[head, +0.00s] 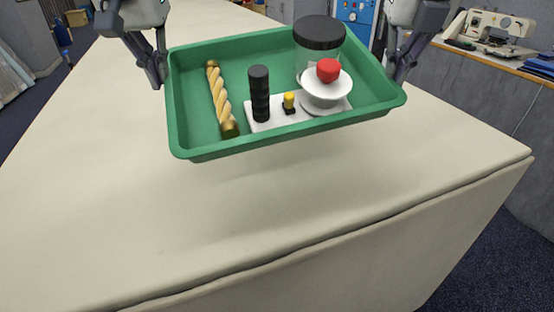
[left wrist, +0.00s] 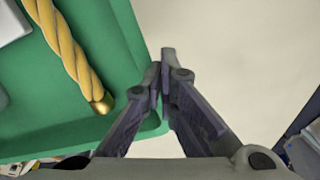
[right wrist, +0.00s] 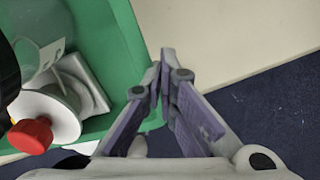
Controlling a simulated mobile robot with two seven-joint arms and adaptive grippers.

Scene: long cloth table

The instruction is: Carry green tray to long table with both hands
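The green tray (head: 205,150) is held in the air above the long cloth table (head: 225,225), slightly tilted in the head view. My left gripper (head: 160,68) is shut on the tray's left wall, and the left wrist view shows its fingers (left wrist: 161,80) pinching the rim. My right gripper (head: 396,68) is shut on the right wall, with its fingers (right wrist: 162,80) on the rim in the right wrist view. In the tray lie a twisted yellow rod (head: 219,98), a black-lidded clear jar (head: 318,35) and a white device with a black cylinder (head: 259,92) and red knob (head: 328,70).
The table top around and below the tray is clear. Its front edge (head: 370,222) runs below the tray. A sewing machine (head: 490,28) stands on a side bench at right. Dark floor lies beyond the table's right side.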

